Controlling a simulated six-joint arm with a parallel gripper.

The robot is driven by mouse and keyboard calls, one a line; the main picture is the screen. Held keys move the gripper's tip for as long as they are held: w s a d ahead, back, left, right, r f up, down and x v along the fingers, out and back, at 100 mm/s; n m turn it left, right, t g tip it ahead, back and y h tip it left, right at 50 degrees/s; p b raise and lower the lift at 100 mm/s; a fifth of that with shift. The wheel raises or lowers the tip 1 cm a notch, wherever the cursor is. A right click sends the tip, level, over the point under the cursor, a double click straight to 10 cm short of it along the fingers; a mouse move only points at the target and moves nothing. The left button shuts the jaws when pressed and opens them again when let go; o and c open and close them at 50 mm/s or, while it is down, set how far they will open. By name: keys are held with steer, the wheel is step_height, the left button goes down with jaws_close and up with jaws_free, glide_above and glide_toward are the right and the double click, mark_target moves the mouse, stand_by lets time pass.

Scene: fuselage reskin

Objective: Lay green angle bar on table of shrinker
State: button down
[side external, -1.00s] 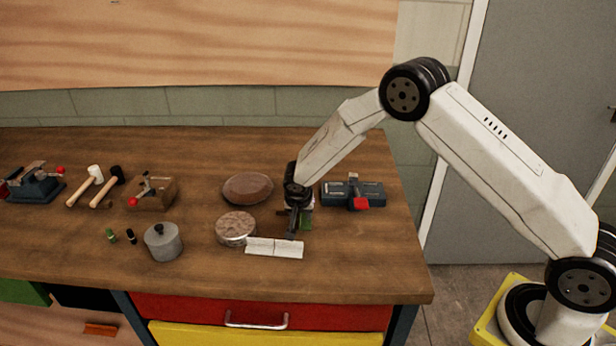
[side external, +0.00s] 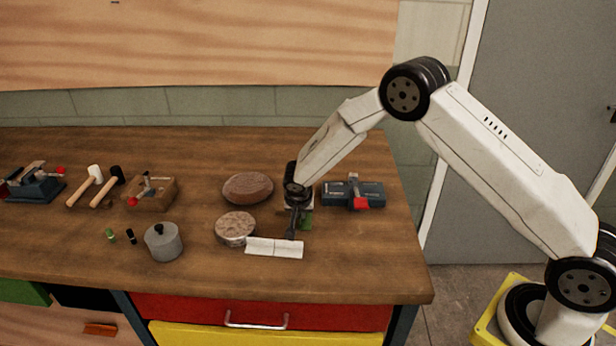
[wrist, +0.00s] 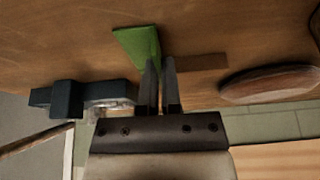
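The green angle bar (wrist: 136,46) stands out at the fingertips in the wrist view. In the side view a small green part of it (side external: 307,221) shows just right of my gripper (side external: 291,235), low over the table. In the wrist view my gripper (wrist: 159,62) has its two dark fingers close together, with the bar's darker flange at their tips. The fingers appear shut on it. The exact contact is partly hidden. A blue-grey bench tool with a red part (side external: 353,194) stands right of my gripper. Another blue tool (side external: 36,184) stands at the far left. I cannot tell which is the shrinker.
A white angle piece (side external: 274,247) lies in front of my gripper. A round speckled block (side external: 235,228) and a brown oval pad (side external: 248,188) lie left of it. A grey pot (side external: 163,242), mallets (side external: 96,185) and a wooden block tool (side external: 152,192) stand farther left.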

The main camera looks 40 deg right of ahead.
steer(key=shift+r, duration=0.15)
step_height(320, 180, up, 10)
stand_by(0.6)
steer(key=shift+d+f, duration=0.1)
steer(key=shift+f, duration=0.1)
steer(key=w+d+m+g, duration=0.1)
steer(key=d+m+g, duration=0.5)
steer(key=d+m, duration=1)
steer(key=shift+m, duration=0.9)
steer(key=shift+f, duration=0.15)
